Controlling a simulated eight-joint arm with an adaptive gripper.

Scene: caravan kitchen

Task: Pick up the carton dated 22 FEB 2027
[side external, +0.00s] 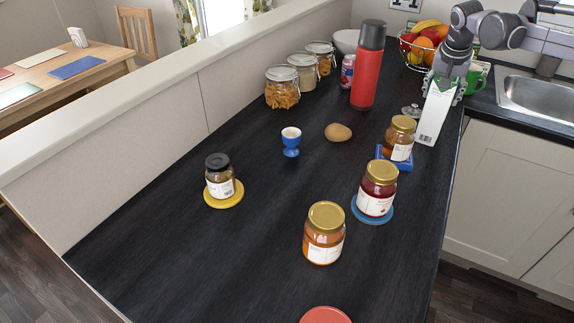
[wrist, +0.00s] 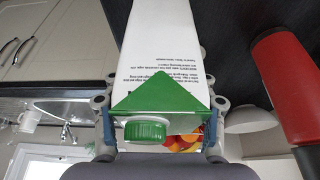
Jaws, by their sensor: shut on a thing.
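A tall white carton (side external: 433,118) with green at its top stands near the right edge of the dark counter, slightly tilted in the side external view. My gripper (side external: 443,90) comes from above and is shut on the carton's upper part. In the wrist view the carton (wrist: 160,45) lies between the two fingers of my gripper (wrist: 158,108), with its green gable and green screw cap toward the camera. Small black print shows on its face, but I cannot read a date. I cannot tell whether its base touches the counter.
A jar (side external: 398,138) on a blue square coaster and a small glass lid (side external: 411,110) stand close left of the carton. A red flask (side external: 368,70), green mug (side external: 478,77), fruit basket (side external: 420,45) and sink (side external: 535,95) are nearby. The front middle counter is partly clear.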

